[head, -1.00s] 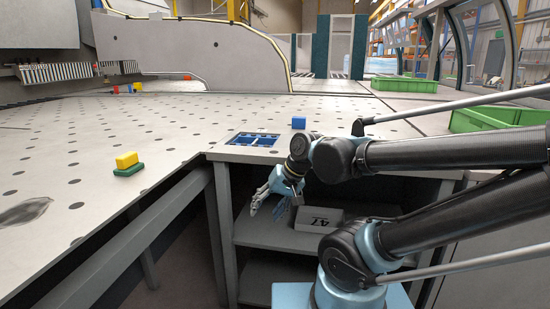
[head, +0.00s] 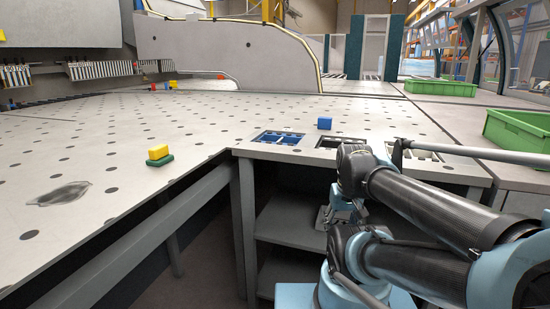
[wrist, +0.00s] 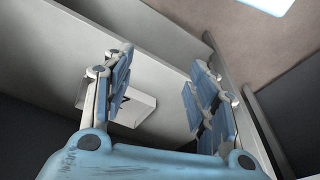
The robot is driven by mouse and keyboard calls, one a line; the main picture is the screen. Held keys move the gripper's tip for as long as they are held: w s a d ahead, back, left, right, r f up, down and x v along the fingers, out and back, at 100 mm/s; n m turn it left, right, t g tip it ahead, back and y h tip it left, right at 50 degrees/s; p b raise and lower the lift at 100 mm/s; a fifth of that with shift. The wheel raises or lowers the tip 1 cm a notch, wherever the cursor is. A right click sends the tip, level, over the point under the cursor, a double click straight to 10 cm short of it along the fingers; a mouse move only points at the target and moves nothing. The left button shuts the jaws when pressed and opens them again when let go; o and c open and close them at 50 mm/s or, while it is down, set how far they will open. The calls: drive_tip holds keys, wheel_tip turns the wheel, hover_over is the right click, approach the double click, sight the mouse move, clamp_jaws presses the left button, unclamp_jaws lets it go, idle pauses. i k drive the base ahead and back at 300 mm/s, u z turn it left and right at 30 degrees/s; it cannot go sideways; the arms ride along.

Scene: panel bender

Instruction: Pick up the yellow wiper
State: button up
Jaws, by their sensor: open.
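A small yellow block (head: 158,152), which may be the yellow wiper, lies on a green block (head: 160,161) on the perforated table at the left in the head view. Another small yellow thing (head: 173,84) stands far back on the table, too small to make out. My gripper (wrist: 160,100) is open and empty in the wrist view, with its two blue-padded fingers apart.
The perforated table (head: 100,205) has a front rail and a corner near my arm. A blue block (head: 324,122) stands behind inset trays (head: 278,139). Green bins (head: 520,132) are at the right. A pale box (wrist: 132,108) sits on the shelf below. The table around the yellow block is mostly clear.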

sight(159, 156)
drive_tip(key=u, duration=1.65)
